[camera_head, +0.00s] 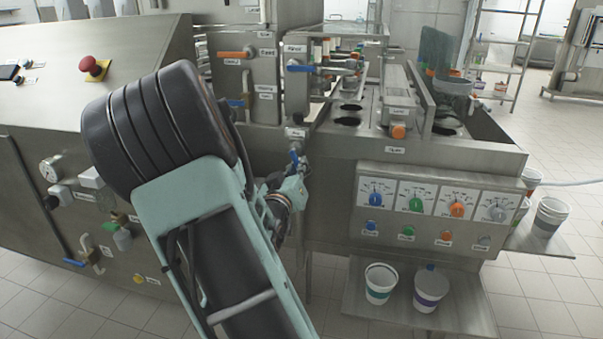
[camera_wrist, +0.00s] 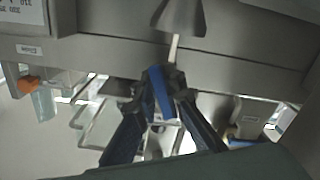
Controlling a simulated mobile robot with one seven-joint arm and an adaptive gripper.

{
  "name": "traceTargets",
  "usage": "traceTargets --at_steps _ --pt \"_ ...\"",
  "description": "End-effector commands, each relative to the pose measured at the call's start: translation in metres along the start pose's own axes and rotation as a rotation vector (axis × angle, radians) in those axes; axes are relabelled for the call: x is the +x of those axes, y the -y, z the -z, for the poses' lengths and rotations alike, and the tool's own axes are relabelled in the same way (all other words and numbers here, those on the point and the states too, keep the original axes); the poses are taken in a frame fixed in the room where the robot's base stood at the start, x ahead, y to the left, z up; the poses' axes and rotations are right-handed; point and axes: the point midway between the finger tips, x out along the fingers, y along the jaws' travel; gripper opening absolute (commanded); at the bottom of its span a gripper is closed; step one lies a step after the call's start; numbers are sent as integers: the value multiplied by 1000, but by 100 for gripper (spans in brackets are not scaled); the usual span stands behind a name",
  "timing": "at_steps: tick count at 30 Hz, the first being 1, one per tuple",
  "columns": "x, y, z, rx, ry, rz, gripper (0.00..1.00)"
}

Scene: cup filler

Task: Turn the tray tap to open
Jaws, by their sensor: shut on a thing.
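A small tap with a blue handle (camera_head: 294,157) sits on the steel front, just below a small label (camera_head: 297,133) too small to read. I take it to be the tray tap. My gripper (camera_head: 301,165) reaches it from below, partly hidden behind my own arm in the head view. In the wrist view the blue handle (camera_wrist: 160,92) stands between the dark fingertips of my gripper (camera_wrist: 165,82), which are closed around it. The tap's body is mostly hidden by the fingers.
Right of the tap is a panel with several coloured dials (camera_head: 415,204) and buttons. Two cups (camera_head: 380,284) stand on a low shelf below it. A red emergency button (camera_head: 94,66) is on the left machine. Other blue and orange tap handles (camera_head: 236,54) are above.

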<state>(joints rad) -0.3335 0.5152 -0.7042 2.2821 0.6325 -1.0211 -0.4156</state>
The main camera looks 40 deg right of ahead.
Motion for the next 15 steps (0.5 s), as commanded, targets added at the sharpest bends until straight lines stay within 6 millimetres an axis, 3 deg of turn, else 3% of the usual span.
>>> traceTargets --at_steps 15 --pt "0 14 0 366 0 0 0"
